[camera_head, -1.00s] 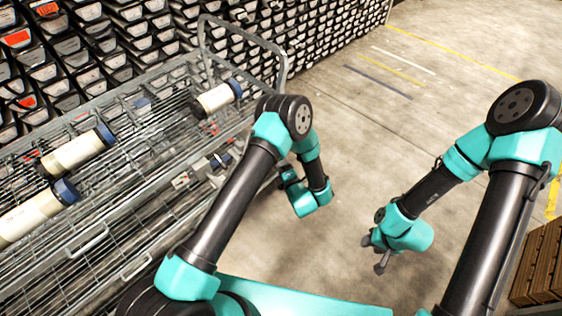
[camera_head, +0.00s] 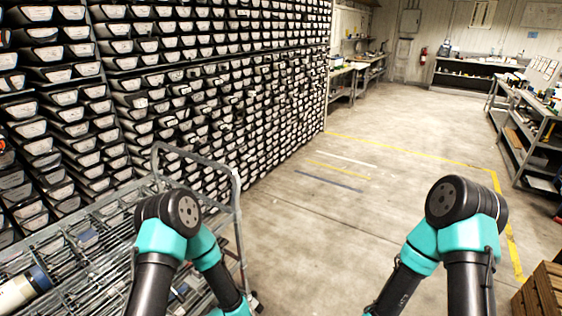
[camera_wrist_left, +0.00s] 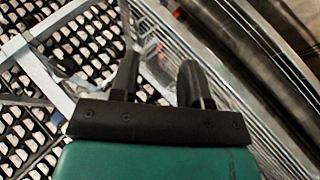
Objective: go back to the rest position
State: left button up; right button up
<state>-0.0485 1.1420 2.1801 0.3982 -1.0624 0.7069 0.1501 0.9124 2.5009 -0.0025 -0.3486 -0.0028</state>
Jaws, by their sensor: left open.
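My left gripper (camera_wrist_left: 158,72) shows in the left wrist view with its two dark fingers apart and nothing between them. In the head view both of my arms are bent at the elbow, and the lower picture edge cuts them off; neither gripper's fingers show there. A white core liner (camera_head: 14,292) with a dark blue cap lies on the wire cart (camera_head: 240,215) at the lower left, clear of my left arm in the picture.
The cart's raised handle stands close beside my left forearm. A wall of core trays (camera_head: 215,90) fills the left. A wooden crate (camera_head: 545,292) sits at the lower right. Open floor (camera_head: 330,215) lies between and ahead of my arms; benches (camera_head: 470,75) stand far back.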

pick_arm(q)
jog(key=s+a+r+m+g+h, duration=0.1)
jog(key=s+m+g, duration=0.3)
jog(key=s, duration=0.5)
jog(key=s+a+r+m+g+h, duration=0.1)
jog(key=s+a+m+g+h, duration=0.1)
jog(key=s+m, duration=0.5)
jog(key=shift+s+m+g+h, duration=0.3)
jog(key=shift+s+g+h, duration=0.6)
jog(key=shift+s+g, duration=0.35)
